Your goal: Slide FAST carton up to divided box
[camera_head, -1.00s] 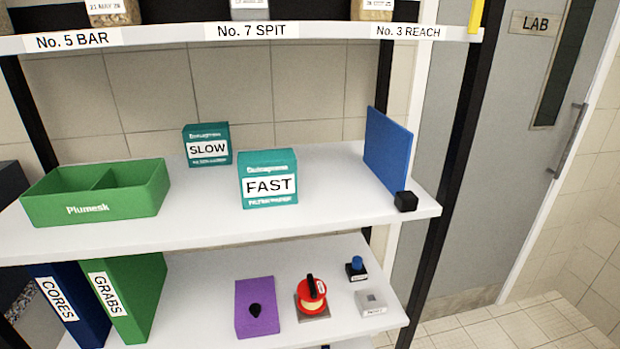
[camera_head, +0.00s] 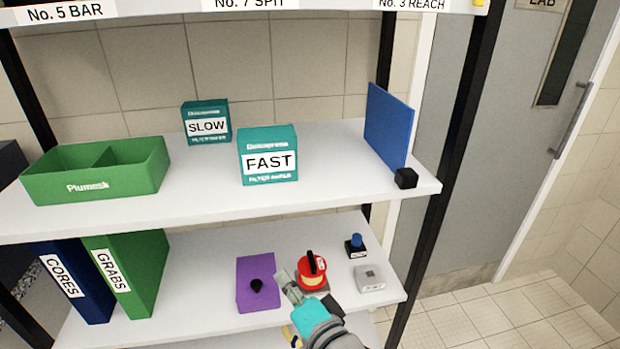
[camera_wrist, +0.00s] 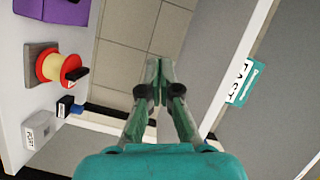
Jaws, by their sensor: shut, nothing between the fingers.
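The teal FAST carton (camera_head: 267,156) stands upright on the upper white shelf, to the right of the green divided box (camera_head: 95,172) with a clear gap between them. The carton also shows at the right of the wrist view (camera_wrist: 241,82). My gripper (camera_head: 283,279) is in front of the lower shelf, below the carton and apart from it. In the wrist view its fingers (camera_wrist: 158,64) are shut together and empty. The divided box is not in the wrist view.
A teal SLOW carton (camera_head: 206,122) stands further back, between box and FAST carton. A blue panel (camera_head: 388,127) and a black block (camera_head: 405,178) are at the shelf's right end. The lower shelf holds binders (camera_head: 128,275), a purple block (camera_head: 257,270) and a red spool (camera_head: 311,270).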

